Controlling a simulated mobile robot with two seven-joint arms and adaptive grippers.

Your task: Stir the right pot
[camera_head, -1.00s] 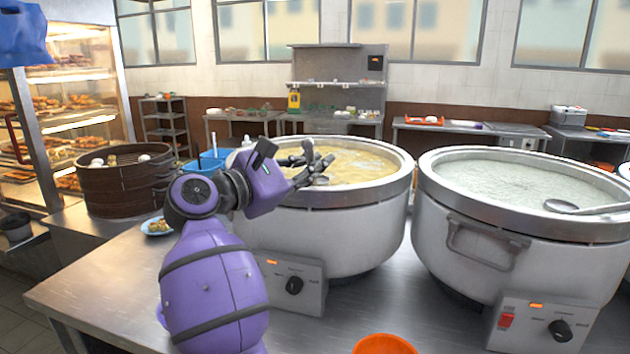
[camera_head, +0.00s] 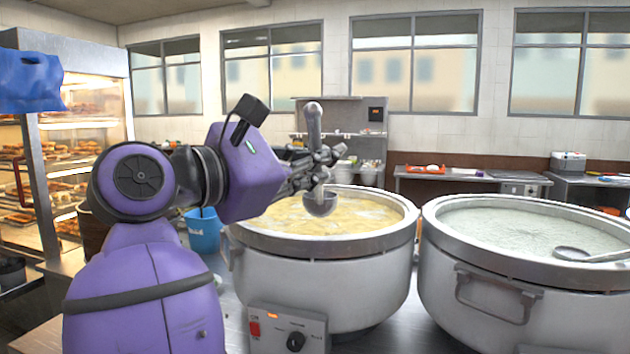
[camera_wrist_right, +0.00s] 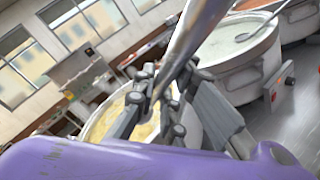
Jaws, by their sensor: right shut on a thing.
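My right gripper (camera_head: 322,165) is shut on a metal ladle (camera_head: 314,125) above the left pot (camera_head: 330,275). The ladle stands about upright, its bowl hanging over that pot's yellowish congee. In the right wrist view, the gripper (camera_wrist_right: 158,100) has its fingers around the ladle handle (camera_wrist_right: 195,30). The large pot to the right (camera_head: 510,300) holds pale congee, and a second ladle (camera_head: 585,254) rests at its right rim. In the right wrist view another pot (camera_wrist_right: 298,12) with reddish contents shows beyond the pale one. My left gripper is not in view.
A blue container (camera_head: 203,236) stands behind my arm, left of the left pot. A lit food cabinet (camera_head: 75,130) is at the far left. The two large pots stand close together with a narrow gap. A back counter (camera_head: 465,178) runs along the wall.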

